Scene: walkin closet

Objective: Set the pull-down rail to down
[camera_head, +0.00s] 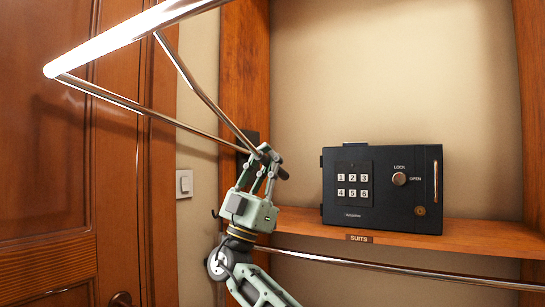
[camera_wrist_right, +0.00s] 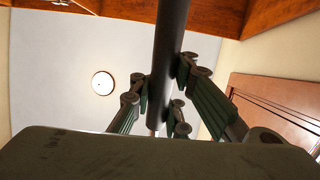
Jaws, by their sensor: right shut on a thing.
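The pull-down rail is a bright chrome bar (camera_head: 125,38) at the upper left of the head view, sloping up to the right. My right gripper (camera_head: 267,163) is at the lower end of these arms, in front of the upright. In the right wrist view its fingers (camera_wrist_right: 160,105) are shut around a dark rod (camera_wrist_right: 170,50). My left gripper is not in view.
A black safe (camera_head: 382,188) with a keypad and knob stands on the wooden shelf (camera_head: 480,236) marked SUITS. A fixed chrome rail (camera_head: 400,268) runs below the shelf. A brown door (camera_head: 45,170) and a light switch (camera_head: 184,184) are at the left.

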